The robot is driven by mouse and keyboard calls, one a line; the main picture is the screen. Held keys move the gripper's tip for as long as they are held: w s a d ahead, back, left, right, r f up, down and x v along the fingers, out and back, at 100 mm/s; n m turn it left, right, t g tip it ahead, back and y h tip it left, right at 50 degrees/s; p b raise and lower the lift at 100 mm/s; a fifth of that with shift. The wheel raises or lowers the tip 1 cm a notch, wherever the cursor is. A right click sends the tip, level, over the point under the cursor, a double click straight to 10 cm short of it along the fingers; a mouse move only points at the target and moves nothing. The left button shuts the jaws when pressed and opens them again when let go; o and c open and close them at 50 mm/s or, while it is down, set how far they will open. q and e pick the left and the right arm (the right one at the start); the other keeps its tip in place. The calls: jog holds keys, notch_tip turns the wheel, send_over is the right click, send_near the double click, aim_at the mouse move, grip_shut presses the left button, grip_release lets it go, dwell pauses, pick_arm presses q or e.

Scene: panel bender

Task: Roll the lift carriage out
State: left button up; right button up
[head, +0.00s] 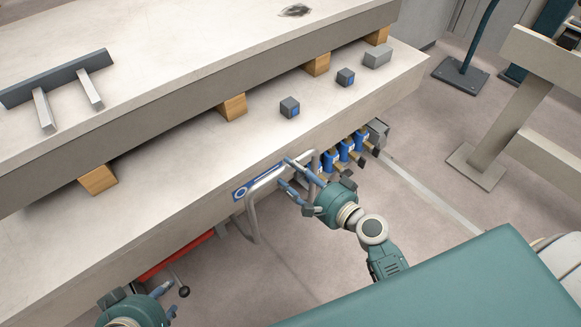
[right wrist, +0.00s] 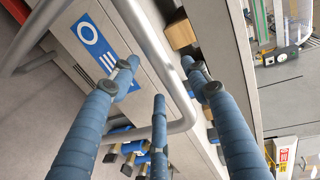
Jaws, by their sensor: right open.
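The lift carriage (head: 110,245) is a long pale beam-like body under a raised slab, with a bent grey tube handle (head: 252,213) on its near side by a blue label (head: 241,192). In the right wrist view the handle (right wrist: 158,62) runs between my spread fingers. My right gripper (head: 296,172) is open at the handle's right end; I cannot tell whether it touches. My left gripper (head: 150,298) is at the bottom left, partly cut off, with its fingers spread and nothing visible between them.
Wooden blocks (head: 233,107) separate the slab from the carriage. Small grey cubes (head: 290,107) lie on the ledge. Blue valves (head: 345,150) sit right of the handle. A lever with a black knob (head: 184,291) and a red part stand near my left gripper. Floor is clear below the handle.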

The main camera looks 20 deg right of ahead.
jog(key=d+v, duration=0.1)
jog(key=v, duration=0.8)
jog(key=shift+d, duration=0.2)
jog(key=shift+f, duration=0.1)
